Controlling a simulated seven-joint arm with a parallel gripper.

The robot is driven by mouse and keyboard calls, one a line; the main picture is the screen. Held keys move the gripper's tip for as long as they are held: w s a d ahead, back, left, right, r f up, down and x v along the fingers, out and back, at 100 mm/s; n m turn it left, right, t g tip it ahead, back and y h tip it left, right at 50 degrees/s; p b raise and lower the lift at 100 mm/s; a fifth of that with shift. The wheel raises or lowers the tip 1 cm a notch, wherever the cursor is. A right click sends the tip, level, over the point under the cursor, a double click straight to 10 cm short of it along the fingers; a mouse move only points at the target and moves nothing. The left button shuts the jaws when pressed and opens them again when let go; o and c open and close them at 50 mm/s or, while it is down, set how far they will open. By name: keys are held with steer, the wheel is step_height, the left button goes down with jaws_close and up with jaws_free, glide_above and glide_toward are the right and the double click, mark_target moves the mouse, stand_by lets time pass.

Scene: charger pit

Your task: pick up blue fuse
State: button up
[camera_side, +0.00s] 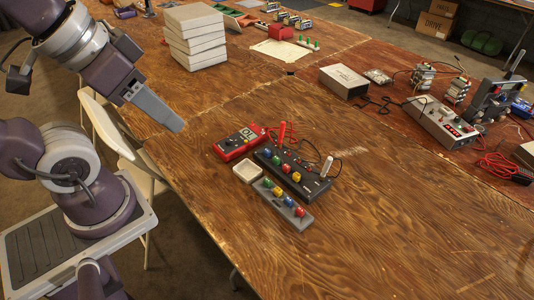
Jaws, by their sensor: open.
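My gripper (176,124) hangs over the left part of the wooden table, above and left of the small parts. It is open, and nothing shows between its fingers. A blue fuse (289,201) stands upright in the grey strip (265,196), between other small coloured fuses, with a red one at the strip's right end. Another blue piece (268,153) stands at the left end of the row on the black box (312,186) just behind the strip. My gripper is well apart from both blue pieces.
A small white tray (247,171) sits left of the strip, with a red multimeter (238,143) behind it. A red probe (282,133) and a white probe (327,166) stand at the black box, with thin cables. The table's front right is clear.

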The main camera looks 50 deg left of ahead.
steer(key=n+g, duration=0.6)
steer(key=n, duration=1.2)
glide_above(267, 150)
steer(key=f, duration=2.8)
steer(key=shift+w+a, duration=0.25)
steer(key=shift+w, duration=0.05)
steer(key=f, duration=0.7)
steer(key=shift+s+d, duration=0.3)
steer(key=shift+s, duration=0.05)
jaws_close()
